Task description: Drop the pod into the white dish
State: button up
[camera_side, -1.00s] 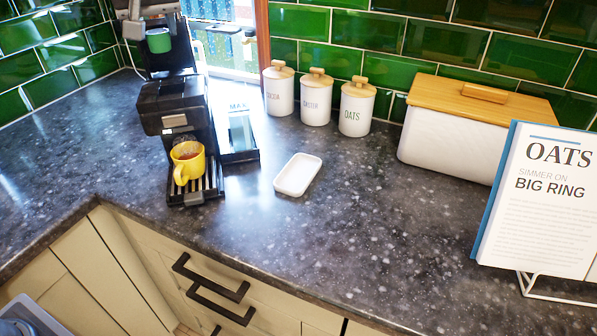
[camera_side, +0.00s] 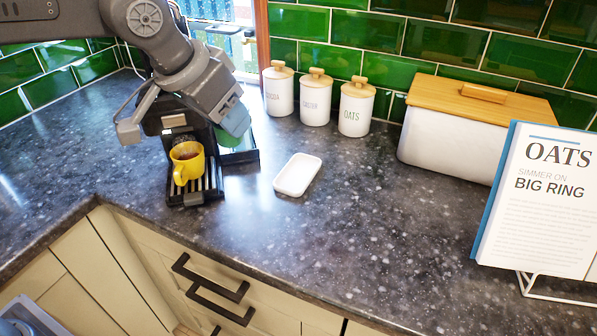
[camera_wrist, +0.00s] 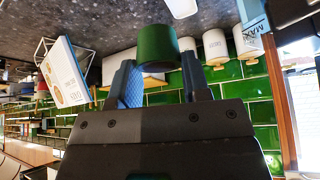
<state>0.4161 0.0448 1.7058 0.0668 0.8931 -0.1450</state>
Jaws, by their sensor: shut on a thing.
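The green pod (camera_wrist: 157,45) is held between the two blue-grey fingers of my gripper (camera_wrist: 158,72) in the wrist view. In the side view the pod (camera_side: 228,140) is partly hidden by my gripper (camera_side: 234,120), which is in front of the coffee machine. The white dish (camera_side: 297,175) is a small oblong tray lying on the counter, to the right of and below my gripper in the picture. It looks empty. The dish also shows at the top edge of the wrist view (camera_wrist: 182,7), apart from the pod.
The coffee machine (camera_side: 177,122) stands at left with a yellow mug (camera_side: 187,162) on its drip tray. Three white canisters (camera_side: 315,98) and a wooden-lidded bin (camera_side: 445,148) line the green tiled wall. A book on a stand (camera_side: 537,200) is at right. The counter around the dish is clear.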

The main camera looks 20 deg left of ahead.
jog(key=s+d+f+m+h, duration=0.1)
jog(key=s+d+f+m, duration=0.15)
jog(key=d, duration=0.25)
jog(key=w+a+f+n+y, duration=0.1)
jog(key=w+f+n, duration=0.25)
jog(key=w, duration=0.85)
jog(key=w+a+f+n+y, duration=0.15)
jog(key=w+f, duration=0.35)
jog(key=w, duration=0.6)
jog(key=shift+n, duration=0.45)
jog(key=shift+d+f, duration=0.25)
jog(key=shift+f, duration=1.2)
jog(key=shift+d+f, duration=0.2)
jog(key=shift+f, duration=1.25)
jog(key=o, duration=1)
jog(key=shift+s+r, duration=0.1)
